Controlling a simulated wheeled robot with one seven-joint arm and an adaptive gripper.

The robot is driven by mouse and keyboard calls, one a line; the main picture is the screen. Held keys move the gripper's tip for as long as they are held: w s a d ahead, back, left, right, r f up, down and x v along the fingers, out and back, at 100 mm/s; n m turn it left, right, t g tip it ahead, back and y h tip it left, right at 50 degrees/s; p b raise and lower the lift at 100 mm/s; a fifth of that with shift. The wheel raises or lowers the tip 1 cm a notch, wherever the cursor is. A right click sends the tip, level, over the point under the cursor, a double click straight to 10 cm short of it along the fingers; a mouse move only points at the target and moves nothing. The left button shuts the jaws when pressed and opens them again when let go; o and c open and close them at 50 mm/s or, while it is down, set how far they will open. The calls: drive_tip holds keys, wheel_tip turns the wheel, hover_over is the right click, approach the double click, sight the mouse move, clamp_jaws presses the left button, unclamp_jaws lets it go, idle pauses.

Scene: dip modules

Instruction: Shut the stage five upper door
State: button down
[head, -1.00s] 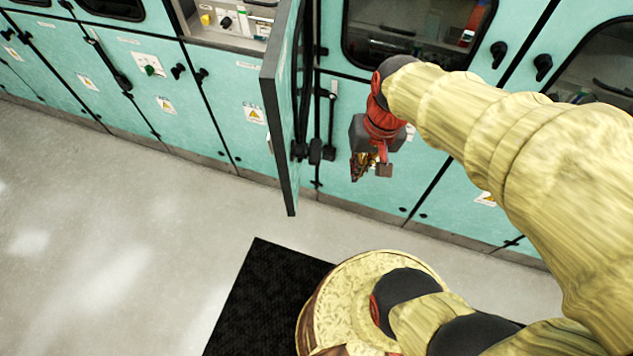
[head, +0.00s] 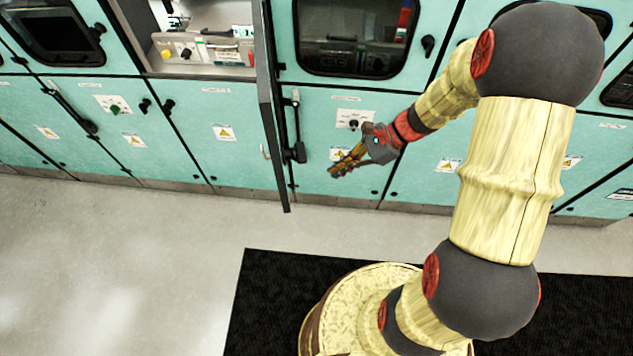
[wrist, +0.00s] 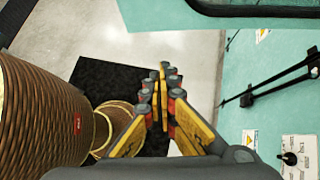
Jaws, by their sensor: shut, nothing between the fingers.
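An upper cabinet door (head: 268,110) stands open, swung out toward me and seen nearly edge-on in the head view. It is hinged at the right side of an open compartment (head: 200,60). What looks like its teal face with a dark window frame (wrist: 165,15) shows at the top of the wrist view. My gripper (head: 337,171) is shut and empty, to the right of the door and below its middle, in front of a lower teal panel. Its fingers (wrist: 162,72) point toward the door and appear apart from it. Stage labels are too small to read.
The lower panels carry black handles and latches (head: 297,150) close to the door. A closed windowed upper door (head: 360,35) is to the right. A yellow knob (head: 166,54) and other controls sit in the open compartment. The grey floor (head: 110,260) at left is clear; a black mat (head: 262,300) lies below.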

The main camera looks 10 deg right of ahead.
drive_tip(key=a+f, duration=0.6)
drive_tip(key=a, duration=0.5)
drive_tip(key=shift+w+f+p, duration=0.25)
drive_tip(key=shift+f+p, duration=0.05)
drive_tip(key=shift+p, duration=0.15)
